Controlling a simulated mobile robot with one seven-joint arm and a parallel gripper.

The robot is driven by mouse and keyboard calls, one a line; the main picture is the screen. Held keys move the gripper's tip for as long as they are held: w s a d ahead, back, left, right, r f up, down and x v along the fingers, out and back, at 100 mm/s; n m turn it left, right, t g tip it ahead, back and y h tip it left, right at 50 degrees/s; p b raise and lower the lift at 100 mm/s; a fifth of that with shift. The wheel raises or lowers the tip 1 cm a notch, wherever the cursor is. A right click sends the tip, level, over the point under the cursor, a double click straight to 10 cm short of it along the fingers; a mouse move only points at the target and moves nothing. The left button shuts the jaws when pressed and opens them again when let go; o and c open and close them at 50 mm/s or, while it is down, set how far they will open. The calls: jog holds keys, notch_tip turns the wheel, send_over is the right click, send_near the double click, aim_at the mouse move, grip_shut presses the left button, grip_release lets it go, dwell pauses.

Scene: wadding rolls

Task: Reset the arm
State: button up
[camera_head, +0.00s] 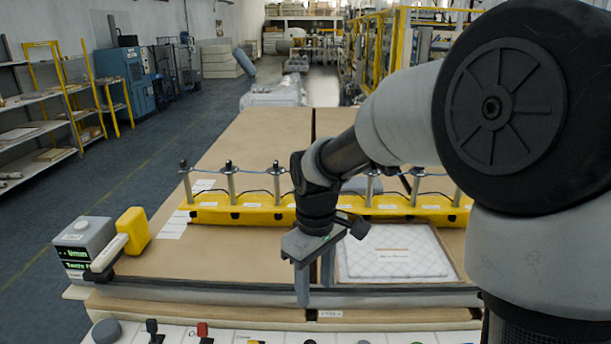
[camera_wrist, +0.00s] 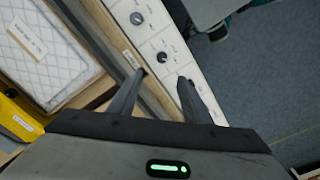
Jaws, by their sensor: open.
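My gripper (camera_head: 314,272) hangs pointing down over the front edge of the table, near the seam in the middle. It is open and holds nothing. In the wrist view my gripper (camera_wrist: 157,85) shows two dark fingers apart, above the table's front rail and the white control panel (camera_wrist: 152,45). My arm comes in from the right of the head view and hides part of the table behind it.
A white quilted pad (camera_head: 395,255) lies right of my gripper; it also shows in the wrist view (camera_wrist: 38,42). A yellow bar (camera_head: 250,215) with several upright posts crosses the brown table (camera_head: 190,262). A grey box (camera_head: 82,240) and yellow block (camera_head: 134,229) stand at left.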

jog(key=s+d+r+m+t+p, duration=0.2)
jog(key=s+d+r+m+p, duration=0.2)
jog(key=s+r, duration=0.4)
jog(key=s+d+r+m+t+p, duration=0.3)
jog(key=s+d+r+m+p, duration=0.2)
jog(key=r, duration=0.9)
jog(key=s+d, duration=0.2)
jog(key=s, duration=0.1)
jog(key=shift+s+d+r+p, duration=0.25)
jog(key=shift+s+d+p, duration=0.05)
jog(key=shift+d+p, duration=0.1)
jog(key=shift+a, duration=0.1)
